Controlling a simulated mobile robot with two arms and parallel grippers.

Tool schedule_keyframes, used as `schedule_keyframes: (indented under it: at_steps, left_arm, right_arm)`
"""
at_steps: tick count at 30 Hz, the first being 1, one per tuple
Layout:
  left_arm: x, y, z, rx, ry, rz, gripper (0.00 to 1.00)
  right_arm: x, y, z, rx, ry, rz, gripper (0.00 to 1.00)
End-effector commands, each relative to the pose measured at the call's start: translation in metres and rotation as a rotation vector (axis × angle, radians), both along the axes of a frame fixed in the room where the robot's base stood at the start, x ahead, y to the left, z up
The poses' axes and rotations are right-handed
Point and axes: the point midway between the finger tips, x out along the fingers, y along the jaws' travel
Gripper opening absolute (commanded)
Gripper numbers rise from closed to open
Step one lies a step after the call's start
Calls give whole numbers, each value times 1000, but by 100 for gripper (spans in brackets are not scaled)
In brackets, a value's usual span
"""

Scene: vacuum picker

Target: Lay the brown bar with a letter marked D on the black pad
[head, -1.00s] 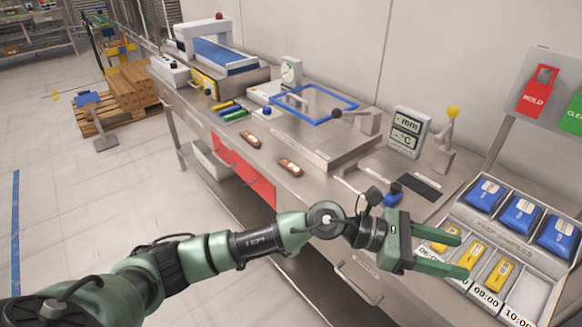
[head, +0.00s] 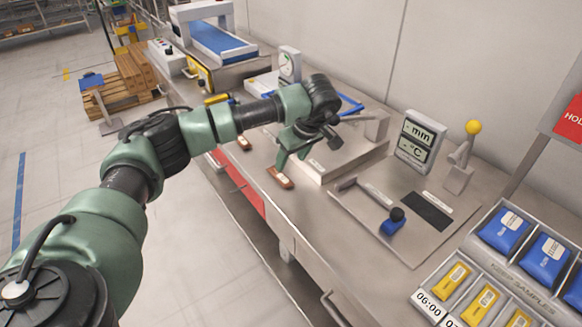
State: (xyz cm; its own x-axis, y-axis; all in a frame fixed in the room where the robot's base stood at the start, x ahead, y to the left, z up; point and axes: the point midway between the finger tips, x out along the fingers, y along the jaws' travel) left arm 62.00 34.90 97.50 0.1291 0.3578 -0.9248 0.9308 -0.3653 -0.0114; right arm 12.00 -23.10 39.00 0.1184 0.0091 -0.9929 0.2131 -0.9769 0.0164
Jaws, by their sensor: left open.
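A brown bar (head: 281,178) with a pale label lies on the steel bench near its front edge. A second brown bar (head: 243,143) lies farther back and to the left, partly below my arm in the picture. The letters on both are too small to read. The black pad (head: 427,211) lies flat and bare on a thin steel plate to the right. My left gripper (head: 291,161) is open and empty, pointing down just above and behind the nearer bar; whether it touches the bar cannot be told. My right gripper is out of view.
A blue device with a black knob (head: 393,222) stands on the plate (head: 370,218) left of the pad. A mm/°C display (head: 416,141) and a yellow-balled post (head: 462,157) stand behind. A sample rack (head: 478,262) with blue and yellow packs fills the lower right.

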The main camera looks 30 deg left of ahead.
Motion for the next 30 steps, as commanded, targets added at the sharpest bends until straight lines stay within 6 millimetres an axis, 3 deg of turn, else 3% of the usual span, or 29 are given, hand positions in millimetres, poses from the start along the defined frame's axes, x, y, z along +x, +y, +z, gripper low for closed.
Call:
schedule_keyframes:
  at_steps: [3, 9, 12, 18, 21, 25, 26, 30]
  left_arm:
    - [0, 6, -11, 2, 5, 2, 55]
    - [2, 15, -31, 0, 5, 3, 55]
    - [2, 23, -44, 0, 6, 2, 55]
    - [6, 30, -66, -1, 1, 1, 55]
    - [6, 31, -69, -1, 0, 0, 55]
    - [6, 31, -69, -1, 0, 0, 55]
    - [6, 31, -69, -1, 0, 0, 52]
    - [6, 31, -68, -1, 0, 0, 13]
  right_arm:
    - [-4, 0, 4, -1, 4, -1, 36]
    - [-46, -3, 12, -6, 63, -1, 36]
    - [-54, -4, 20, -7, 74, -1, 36]
    - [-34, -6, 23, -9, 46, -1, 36]
    - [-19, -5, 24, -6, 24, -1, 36]
    - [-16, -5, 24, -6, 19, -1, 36]
    - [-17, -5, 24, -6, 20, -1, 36]
    - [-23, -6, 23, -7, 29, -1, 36]
